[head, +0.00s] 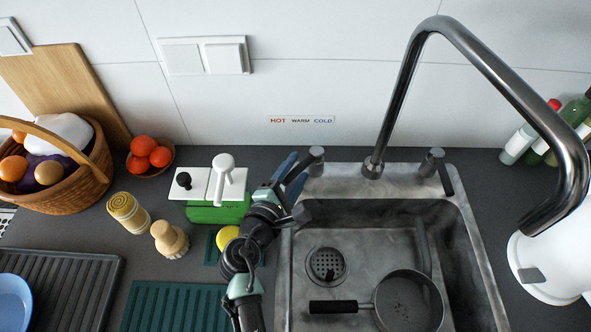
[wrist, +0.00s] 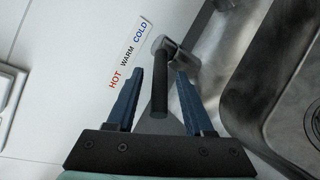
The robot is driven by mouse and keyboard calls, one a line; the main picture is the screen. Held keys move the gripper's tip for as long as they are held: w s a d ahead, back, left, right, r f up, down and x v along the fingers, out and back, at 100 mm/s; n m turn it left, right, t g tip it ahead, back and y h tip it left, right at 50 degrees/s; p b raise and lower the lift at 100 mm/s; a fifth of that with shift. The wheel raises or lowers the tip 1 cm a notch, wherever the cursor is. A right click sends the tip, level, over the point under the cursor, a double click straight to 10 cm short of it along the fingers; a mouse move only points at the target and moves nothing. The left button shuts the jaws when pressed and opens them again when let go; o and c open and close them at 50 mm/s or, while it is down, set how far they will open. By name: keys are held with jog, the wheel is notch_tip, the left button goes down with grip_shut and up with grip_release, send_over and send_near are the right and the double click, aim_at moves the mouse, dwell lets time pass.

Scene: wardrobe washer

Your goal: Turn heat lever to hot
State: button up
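The heat lever (head: 316,156) stands at the back left corner of the sink, with a metal hub and a black handle. In the wrist view its black handle (wrist: 160,82) points toward my gripper's palm. My gripper (head: 296,172) is at the lever, coming from the front left. Its two blue fingers are open in the wrist view (wrist: 158,90), one on each side of the handle, with gaps visible on both sides. In the head view the fingers hide most of the handle. The HOT WARM COLD label (head: 301,119) is on the wall behind; HOT is at its left end.
The tall faucet (head: 372,168) rises right of the lever, with a second lever (head: 436,163) beyond it. The sink (head: 375,225) holds a pan (head: 408,302). A soap dispenser (head: 223,172), green sponge (head: 215,214) and brushes stand left of my gripper.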

jog(key=b+v, duration=0.1)
jog(key=v, duration=1.2)
